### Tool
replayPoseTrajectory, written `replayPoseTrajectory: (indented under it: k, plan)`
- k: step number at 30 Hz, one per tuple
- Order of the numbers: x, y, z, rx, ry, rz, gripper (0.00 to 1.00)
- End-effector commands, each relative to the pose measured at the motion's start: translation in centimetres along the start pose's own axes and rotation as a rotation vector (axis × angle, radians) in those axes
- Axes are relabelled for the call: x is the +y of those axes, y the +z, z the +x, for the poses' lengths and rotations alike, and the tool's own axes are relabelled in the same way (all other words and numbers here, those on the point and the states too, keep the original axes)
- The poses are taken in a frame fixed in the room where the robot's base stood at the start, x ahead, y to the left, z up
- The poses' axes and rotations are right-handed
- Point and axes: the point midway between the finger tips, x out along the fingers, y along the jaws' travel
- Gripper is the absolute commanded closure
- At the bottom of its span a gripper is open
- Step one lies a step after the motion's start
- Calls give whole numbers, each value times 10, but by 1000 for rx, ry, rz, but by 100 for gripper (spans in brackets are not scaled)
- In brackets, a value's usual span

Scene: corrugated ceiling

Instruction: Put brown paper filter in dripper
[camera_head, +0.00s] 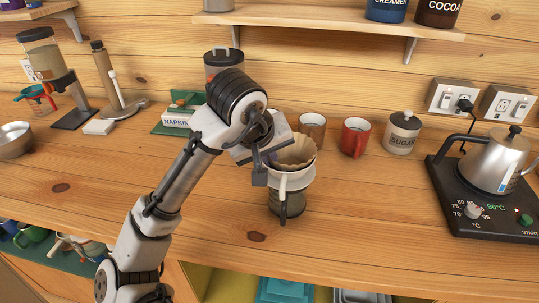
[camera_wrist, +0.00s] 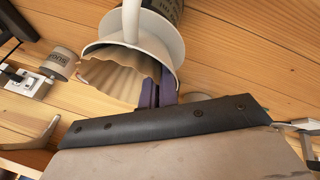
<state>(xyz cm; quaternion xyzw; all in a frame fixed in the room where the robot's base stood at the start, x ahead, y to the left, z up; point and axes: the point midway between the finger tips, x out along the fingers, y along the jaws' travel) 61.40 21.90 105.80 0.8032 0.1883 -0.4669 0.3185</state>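The brown paper filter (camera_head: 297,152) sits inside the mouth of the white dripper (camera_head: 297,181), its wavy rim standing above the dripper's edge. The dripper rests on a glass server (camera_head: 289,204) with a dark handle. In the wrist view the pleated filter (camera_wrist: 115,76) lies within the white dripper (camera_wrist: 163,40), tilted in the picture. My gripper (camera_head: 270,157) is at the dripper's left rim. Its dark purple fingers (camera_wrist: 156,92) are close together beside the filter's edge. Whether they still pinch the paper is hidden.
A brown cup (camera_head: 312,128), a red mug (camera_head: 355,138) and a sugar canister (camera_head: 402,132) stand behind and right. A kettle (camera_head: 492,160) stands on its black base at far right. A napkin box (camera_head: 178,119) is behind my arm. The counter right of the server is clear.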

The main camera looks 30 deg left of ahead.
Motion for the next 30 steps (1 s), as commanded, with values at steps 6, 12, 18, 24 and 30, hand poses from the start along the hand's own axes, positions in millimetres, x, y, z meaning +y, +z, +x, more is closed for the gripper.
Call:
replayPoseTrajectory:
  k: [6,12,18,24,30]
  plan:
    - [-2,6,8,-22,-9,4,76]
    - [-2,6,8,-25,-9,4,76]
    - [0,4,-3,-23,-8,4,76]
    - [0,1,-45,-12,-10,3,76]
    - [0,0,-86,-10,-9,1,76]
